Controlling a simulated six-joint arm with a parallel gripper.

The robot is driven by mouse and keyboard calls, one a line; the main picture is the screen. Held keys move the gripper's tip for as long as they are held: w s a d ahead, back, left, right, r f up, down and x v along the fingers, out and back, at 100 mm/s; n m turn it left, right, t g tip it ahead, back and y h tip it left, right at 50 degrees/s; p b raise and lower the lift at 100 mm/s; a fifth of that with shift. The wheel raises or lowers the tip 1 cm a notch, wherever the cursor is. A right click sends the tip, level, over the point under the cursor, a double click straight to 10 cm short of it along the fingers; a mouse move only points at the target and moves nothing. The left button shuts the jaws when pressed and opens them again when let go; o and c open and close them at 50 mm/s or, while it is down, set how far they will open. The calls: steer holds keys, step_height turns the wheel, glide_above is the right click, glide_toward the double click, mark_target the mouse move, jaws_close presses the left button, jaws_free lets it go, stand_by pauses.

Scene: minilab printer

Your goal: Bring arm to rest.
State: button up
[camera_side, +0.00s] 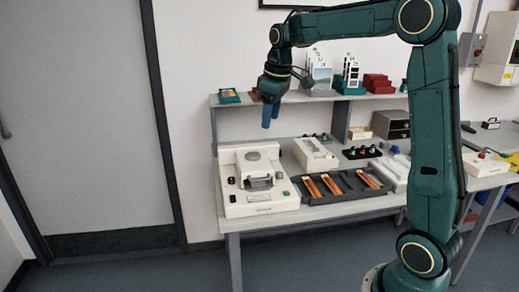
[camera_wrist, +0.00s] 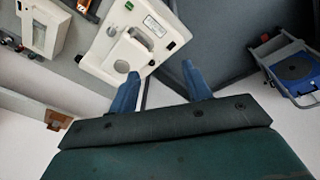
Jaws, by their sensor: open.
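My gripper (camera_side: 270,114) hangs from my raised green arm in the side view, its blue fingers pointing down, above and apart from the white printer (camera_side: 259,197). In the wrist view the two blue fingers of my gripper (camera_wrist: 160,86) are spread, with nothing between them. The printer also shows in the wrist view (camera_wrist: 118,62), beyond the fingertips.
A bench (camera_side: 312,213) carries a dark tray (camera_side: 331,196) with several orange strips and a white box (camera_side: 315,153). A shelf (camera_side: 345,98) stands behind. A blue-topped cart (camera_wrist: 290,68) shows at right in the wrist view. Open air surrounds my gripper.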

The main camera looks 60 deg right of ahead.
steer(key=s+a+r+m+t, duration=0.1)
steer(key=s+a+r+t, duration=0.1)
steer(key=s+a, duration=0.9)
steer(key=s+a+f, duration=0.2)
steer(key=s, duration=0.4)
steer(key=s+a+f+m+t, duration=0.1)
steer(key=s+a+f, duration=0.1)
steer(key=s, duration=0.5)
steer(key=shift+a+f+t+y, duration=0.3)
steer(key=shift+f, duration=0.25)
